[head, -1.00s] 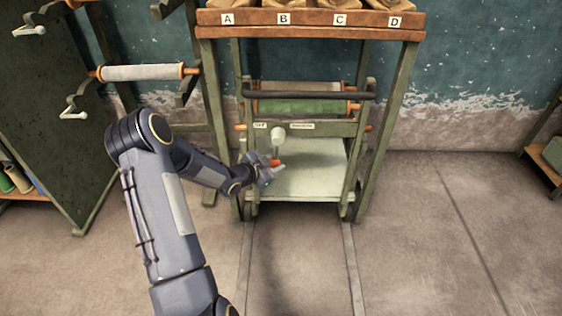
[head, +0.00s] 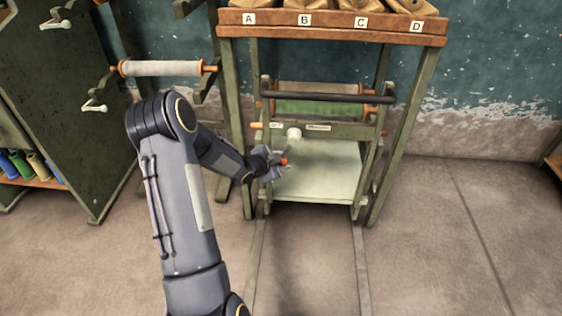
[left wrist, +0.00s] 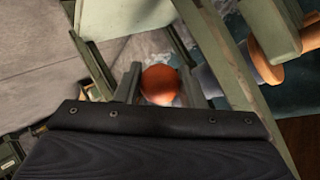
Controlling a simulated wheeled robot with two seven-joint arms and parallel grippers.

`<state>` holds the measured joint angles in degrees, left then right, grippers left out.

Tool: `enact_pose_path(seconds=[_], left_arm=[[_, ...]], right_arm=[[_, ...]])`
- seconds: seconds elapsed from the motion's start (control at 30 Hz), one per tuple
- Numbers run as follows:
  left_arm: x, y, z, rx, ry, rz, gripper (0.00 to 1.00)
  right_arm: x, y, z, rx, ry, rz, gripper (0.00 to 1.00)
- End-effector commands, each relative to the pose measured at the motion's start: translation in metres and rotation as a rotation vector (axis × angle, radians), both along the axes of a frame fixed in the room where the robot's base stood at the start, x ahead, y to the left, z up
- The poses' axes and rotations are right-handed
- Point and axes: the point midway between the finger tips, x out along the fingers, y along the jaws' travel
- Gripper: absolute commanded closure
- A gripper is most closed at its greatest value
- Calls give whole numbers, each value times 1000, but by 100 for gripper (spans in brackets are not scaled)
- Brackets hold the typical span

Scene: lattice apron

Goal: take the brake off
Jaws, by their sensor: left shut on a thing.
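My left gripper (head: 276,164) is shut on an orange-red knob (head: 284,161) at the front of a green wheeled frame (head: 375,160). In the left wrist view the round knob (left wrist: 160,85) sits between the two fingers of the gripper (left wrist: 160,92). The lever under the knob is hidden by the gripper. The crossbar carries two small white labels, too small to read. My right gripper is not in view.
A wooden shelf (head: 330,27) labelled A to D stands over the frame. A dark handle bar (head: 330,97) crosses the frame's top, with a green roll (head: 315,108) behind it. A cabinet (head: 70,120) stands at left. Floor at right is clear.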

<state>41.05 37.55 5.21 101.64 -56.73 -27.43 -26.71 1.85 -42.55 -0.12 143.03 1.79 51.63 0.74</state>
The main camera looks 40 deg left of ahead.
Motion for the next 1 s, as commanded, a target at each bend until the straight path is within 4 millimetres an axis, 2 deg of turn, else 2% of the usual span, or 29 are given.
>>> enact_pose_path(seconds=[0.03, 0.07, 0.2, 0.53, 0.8, 1.0], left_arm=[[-1, 2, 0, 5, 2, 3, 100], [-1, 2, 0, 5, 2, 2, 60], [-1, 2, 0, 4, 1, 2, 44], [-6, 2, 5, 3, 1, 2, 44], [-44, 5, 29, 4, 2, 4, 44], [-65, 5, 38, 3, 2, 5, 44]], right_arm=[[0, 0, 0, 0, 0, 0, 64], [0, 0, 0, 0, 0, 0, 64], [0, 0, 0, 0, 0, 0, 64], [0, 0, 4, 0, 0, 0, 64], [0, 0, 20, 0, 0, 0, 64], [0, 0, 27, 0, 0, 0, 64]])
